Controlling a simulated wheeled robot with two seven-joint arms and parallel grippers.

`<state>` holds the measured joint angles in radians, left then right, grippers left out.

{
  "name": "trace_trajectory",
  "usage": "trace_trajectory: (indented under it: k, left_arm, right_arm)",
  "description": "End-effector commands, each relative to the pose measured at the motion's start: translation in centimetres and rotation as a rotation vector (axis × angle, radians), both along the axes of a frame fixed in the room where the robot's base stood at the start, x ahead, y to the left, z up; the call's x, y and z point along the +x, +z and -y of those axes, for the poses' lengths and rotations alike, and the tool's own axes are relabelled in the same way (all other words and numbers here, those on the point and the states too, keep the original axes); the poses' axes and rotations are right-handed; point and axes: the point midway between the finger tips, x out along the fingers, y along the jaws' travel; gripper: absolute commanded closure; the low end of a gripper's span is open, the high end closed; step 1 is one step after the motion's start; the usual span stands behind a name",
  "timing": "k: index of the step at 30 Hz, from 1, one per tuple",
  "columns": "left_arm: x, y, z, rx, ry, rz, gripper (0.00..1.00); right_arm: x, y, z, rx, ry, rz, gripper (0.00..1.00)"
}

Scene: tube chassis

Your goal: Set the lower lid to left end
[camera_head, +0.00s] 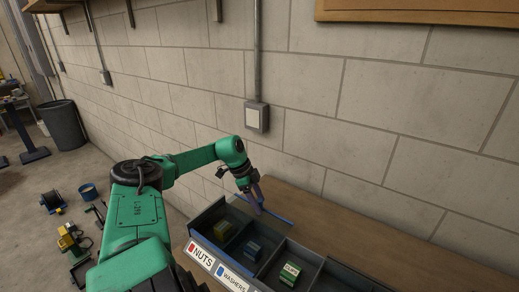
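My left gripper (259,204) reaches down at the back left of a dark compartment tray (284,242) on the wooden bench. Its slim blue-violet fingers are small in the picture, and I cannot tell whether they are apart or hold something. A thin blue edge (281,217) runs right from the fingertips along the tray's back; I cannot tell whether it touches them. I cannot make out a lid or a tube chassis for certain. My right gripper is not in view.
The tray has a "NUTS" label (202,253) and a "WASHERS" label (232,276) in front. Small boxes stand in its compartments, one a green clips box (290,274). The bench top (370,243) is clear behind and to the right, up to the block wall (330,110).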

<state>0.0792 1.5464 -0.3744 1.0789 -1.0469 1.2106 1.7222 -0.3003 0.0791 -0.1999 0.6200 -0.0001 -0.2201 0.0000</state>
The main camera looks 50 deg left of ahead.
Motion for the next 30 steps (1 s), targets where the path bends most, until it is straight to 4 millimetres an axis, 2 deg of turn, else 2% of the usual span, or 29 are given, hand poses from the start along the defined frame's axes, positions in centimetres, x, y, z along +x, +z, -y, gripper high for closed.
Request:
trace_trajectory:
  k: [7,11,17,24,30]
  left_arm:
    - [-0.1,0.1,0.0,-0.001,-0.002,-0.004,0.38]
    - [-0.5,1.3,-0.4,0.003,-0.003,-0.007,0.38]
    - [-1.6,5.3,-1.6,0.005,-0.001,-0.003,0.38]
    - [-3.4,10.8,-3.5,0.002,0.002,0.001,0.38]
    - [-4.0,13.2,-4.1,-0.002,0.001,0.0,0.38]
  right_arm:
    - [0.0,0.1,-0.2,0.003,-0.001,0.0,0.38]
    - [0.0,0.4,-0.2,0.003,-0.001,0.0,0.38]
    - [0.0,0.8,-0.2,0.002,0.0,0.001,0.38]
    - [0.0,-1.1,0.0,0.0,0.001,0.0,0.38]
    - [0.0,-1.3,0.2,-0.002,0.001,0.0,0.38]
